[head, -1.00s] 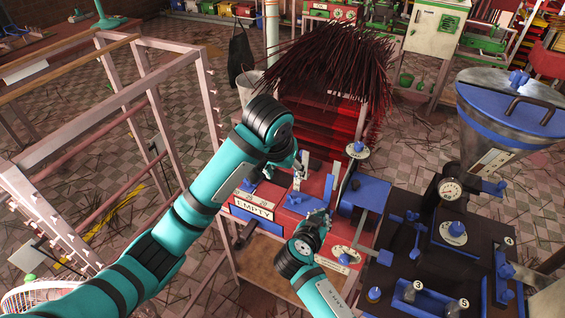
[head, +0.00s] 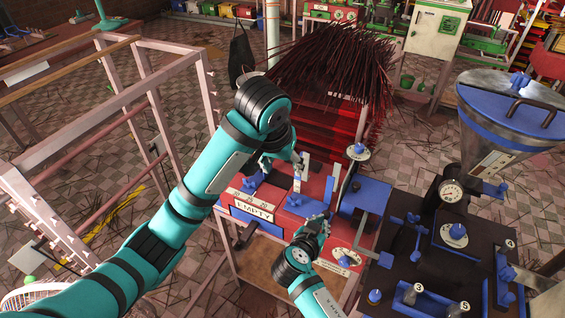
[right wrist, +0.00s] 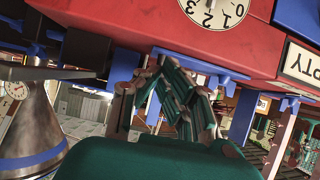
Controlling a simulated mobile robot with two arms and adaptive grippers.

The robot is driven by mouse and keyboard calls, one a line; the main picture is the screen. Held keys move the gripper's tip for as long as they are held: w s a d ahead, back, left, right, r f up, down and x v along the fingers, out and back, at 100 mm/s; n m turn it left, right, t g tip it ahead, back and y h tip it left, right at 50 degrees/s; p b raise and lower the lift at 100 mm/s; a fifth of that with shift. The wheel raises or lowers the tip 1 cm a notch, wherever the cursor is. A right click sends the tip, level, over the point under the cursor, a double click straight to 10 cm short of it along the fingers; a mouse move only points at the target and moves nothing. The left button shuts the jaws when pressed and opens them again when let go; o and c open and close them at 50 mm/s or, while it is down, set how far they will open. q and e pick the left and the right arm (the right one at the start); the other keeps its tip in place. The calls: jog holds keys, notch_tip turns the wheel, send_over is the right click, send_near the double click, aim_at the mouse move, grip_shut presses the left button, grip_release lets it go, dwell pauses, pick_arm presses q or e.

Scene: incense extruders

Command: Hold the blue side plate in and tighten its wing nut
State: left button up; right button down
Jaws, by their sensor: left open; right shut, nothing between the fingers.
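The red extruder (head: 290,228) stands on a bench in the middle of the head view. A blue plate (head: 370,194) juts from its right side; I cannot tell for certain if it is the side plate. Small blue wing-shaped parts (head: 298,202) sit on the red top, and one blue wing-shaped part (right wrist: 208,69) shows under the red body in the right wrist view. My left gripper (head: 298,163) is open by the machine's back edge, its contact unclear. My right gripper (head: 325,220) is shut and empty near the front right; its fingers (right wrist: 165,95) are below the red body.
A dark machine (head: 440,275) with blue fittings and a metal hopper (head: 490,140) stands close on the right. A bundle of dark sticks (head: 330,65) rises behind the extruder. A pink rack frame (head: 207,110) stands on the left.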

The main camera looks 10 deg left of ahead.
jog(key=shift+s+a, duration=0.3)
jog(key=shift+s, duration=0.45)
jog(key=shift+s+a, duration=0.25)
jog(key=shift+s, duration=0.45)
jog(key=shift+s+a, duration=0.3)
jog(key=shift+s, duration=0.45)
jog(key=shift+s, duration=0.1)
